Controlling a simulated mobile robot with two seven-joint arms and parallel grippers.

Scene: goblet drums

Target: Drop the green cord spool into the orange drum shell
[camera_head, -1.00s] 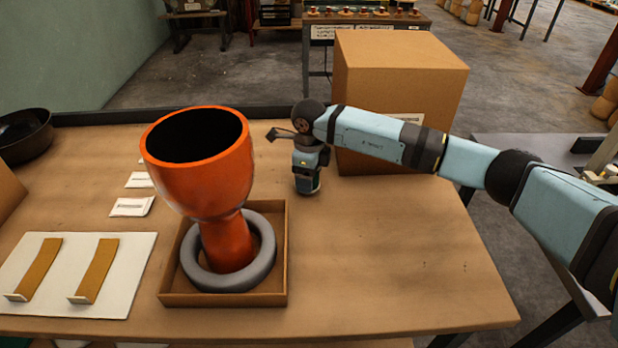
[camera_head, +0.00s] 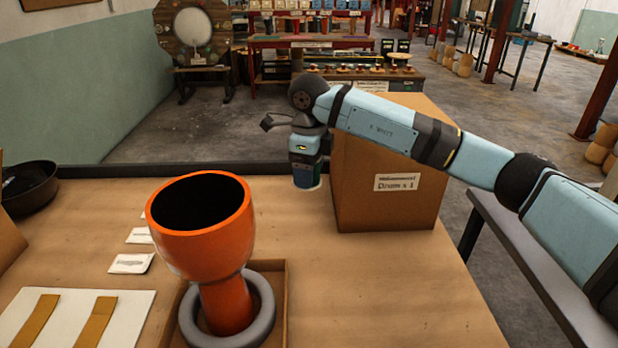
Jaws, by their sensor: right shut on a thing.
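The orange drum shell (camera_head: 205,252) is goblet-shaped, with its dark open mouth facing up. It stands tilted slightly in a grey ring (camera_head: 262,325) inside a shallow cardboard tray (camera_head: 280,275). The fingers hide much of the spool. My left gripper is not in view.
A tall cardboard box (camera_head: 400,205) with a label stands close to my right arm. A black pan (camera_head: 30,188) lies at the far left. A pale board (camera_head: 125,310) with tan strips and small cards (camera_head: 131,263) lie left of the shell. The table's right part is clear.

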